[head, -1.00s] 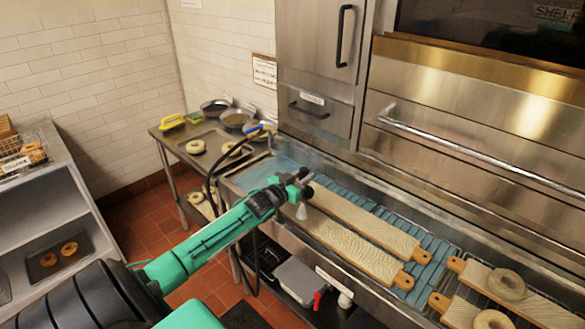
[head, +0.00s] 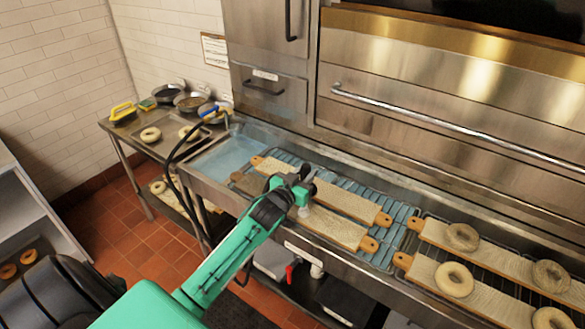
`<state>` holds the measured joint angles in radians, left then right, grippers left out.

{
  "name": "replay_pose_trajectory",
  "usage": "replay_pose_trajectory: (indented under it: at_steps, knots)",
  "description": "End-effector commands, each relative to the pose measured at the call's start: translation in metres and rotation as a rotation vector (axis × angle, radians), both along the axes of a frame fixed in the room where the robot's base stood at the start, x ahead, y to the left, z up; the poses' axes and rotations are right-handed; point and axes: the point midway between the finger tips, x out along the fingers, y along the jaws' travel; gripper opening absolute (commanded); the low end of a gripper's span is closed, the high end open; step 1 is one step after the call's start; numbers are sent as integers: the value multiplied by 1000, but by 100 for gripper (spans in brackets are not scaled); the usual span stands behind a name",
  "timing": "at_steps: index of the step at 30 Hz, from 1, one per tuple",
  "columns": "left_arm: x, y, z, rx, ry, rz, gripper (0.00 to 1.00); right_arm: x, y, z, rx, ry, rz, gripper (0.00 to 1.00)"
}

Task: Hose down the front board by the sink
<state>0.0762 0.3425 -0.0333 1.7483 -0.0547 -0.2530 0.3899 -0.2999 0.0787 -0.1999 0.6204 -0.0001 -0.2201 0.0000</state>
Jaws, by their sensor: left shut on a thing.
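My left gripper (head: 298,186) is above the front board, shut on what looks like a spray nozzle, mostly hidden by the gripper. A pale cone (head: 304,212), apparently spray, points down from it at the board. The front board (head: 335,228) is a long wooden board with a pale cover and a handle at its right end. Its left end (head: 246,184) looks darker and wet. The back board (head: 345,201) lies parallel behind it, pale along its length. Both lie on a rack beside the blue-watered sink (head: 225,157). My right gripper is not in view.
A black hose (head: 172,165) with a blue fitting loops beside the sink. Two more boards with bagels (head: 454,279) lie to the right. A side table (head: 122,133) holds pans, bagels and a yellow-handled tool. The oven front (head: 420,90) rises behind.

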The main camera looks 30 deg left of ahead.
Motion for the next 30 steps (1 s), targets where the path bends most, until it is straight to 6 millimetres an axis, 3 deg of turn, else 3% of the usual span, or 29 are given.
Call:
replay_pose_trajectory:
  at_steps: [21,30]
  knots:
    - [-4,-116,0,-3,-4,-1,0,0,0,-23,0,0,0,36]
    - [-5,-156,-1,-2,-3,-2,0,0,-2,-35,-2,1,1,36]
